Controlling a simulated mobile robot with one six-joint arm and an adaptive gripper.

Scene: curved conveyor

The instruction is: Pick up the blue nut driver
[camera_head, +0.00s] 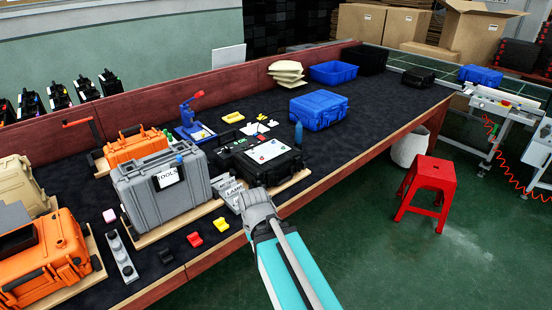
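I cannot make out a blue nut driver for certain. A small upright blue object (299,132) stands at the far right corner of the open black case (262,158), but it is too small to identify. A small blue item (179,159) also shows at the top of the grey case marked TOOLS (160,195). My arm reaches in from the bottom, and its grey end is over the table's front edge, just in front of the black case. My gripper's fingers cannot be made out there, so I cannot tell whether they are open or shut.
Orange cases (48,262) stand at the left. Small red (195,239) and yellow (221,224) pieces lie near the front edge. A closed blue case (318,110) and a blue bin (333,72) stand farther back. A red stool (425,185) is on the floor at the right.

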